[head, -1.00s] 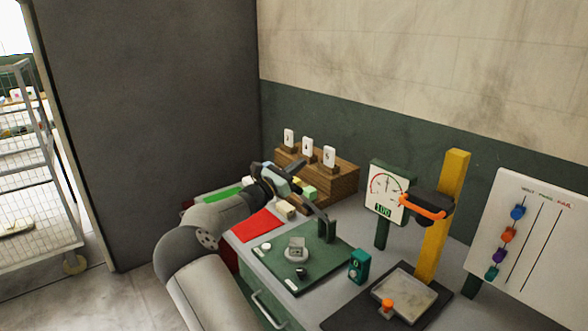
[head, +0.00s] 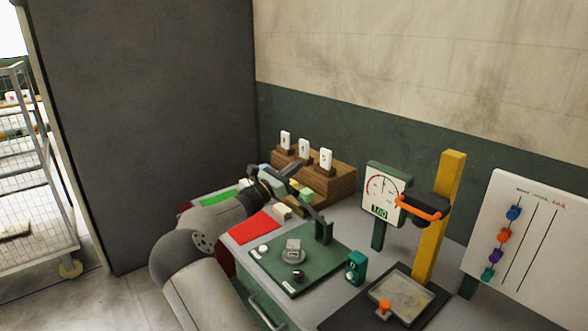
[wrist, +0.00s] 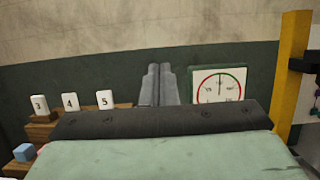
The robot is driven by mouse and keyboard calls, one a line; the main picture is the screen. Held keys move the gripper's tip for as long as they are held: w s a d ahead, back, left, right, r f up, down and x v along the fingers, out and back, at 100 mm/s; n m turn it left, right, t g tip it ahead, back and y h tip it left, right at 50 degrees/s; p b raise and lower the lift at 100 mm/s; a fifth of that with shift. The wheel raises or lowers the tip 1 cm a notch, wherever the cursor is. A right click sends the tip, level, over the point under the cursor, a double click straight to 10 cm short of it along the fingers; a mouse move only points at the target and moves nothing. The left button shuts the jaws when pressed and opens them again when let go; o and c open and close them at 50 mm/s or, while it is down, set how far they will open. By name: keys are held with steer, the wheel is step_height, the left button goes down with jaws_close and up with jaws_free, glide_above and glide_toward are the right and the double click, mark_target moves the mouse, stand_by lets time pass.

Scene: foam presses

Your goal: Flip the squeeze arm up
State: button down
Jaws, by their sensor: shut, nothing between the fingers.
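The foam press has a green base plate (head: 325,267) on the bench, with a small grey block on a round seat (head: 293,248) near its middle. A dark green post (head: 323,231) stands at its back edge. A dark squeeze arm (head: 314,213) appears to slant up and left from the post; its far end is hard to separate from my gripper. My gripper (head: 296,202) is behind and left of the post, above the bench. In the wrist view its two grey fingers (wrist: 157,72) are together with nothing between them. Contact with the squeeze arm cannot be told.
A wooden stand with numbered cards (head: 335,181) is behind my gripper. A round gauge (head: 383,190) and a yellow column (head: 440,220) with an orange handle stand to the right. A teal box (head: 356,267) is beside the plate. A red mat (head: 250,228) lies to the left.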

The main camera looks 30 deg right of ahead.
steer(key=shift+a+f, duration=0.3)
steer(key=shift+a, duration=0.1)
steer(key=v, duration=0.1)
steer(key=b+v, duration=0.1)
steer(key=v, duration=0.1)
steer(key=shift+f, duration=0.3)
steer(key=a+r+b, duration=0.2)
steer(key=a+r, duration=0.1)
steer(key=a, duration=0.6)
steer(key=shift+s+a+r+b, duration=0.25)
steer(key=shift+s+b, duration=0.1)
steer(key=shift+s, duration=0.15)
steer(key=shift+f, duration=0.1)
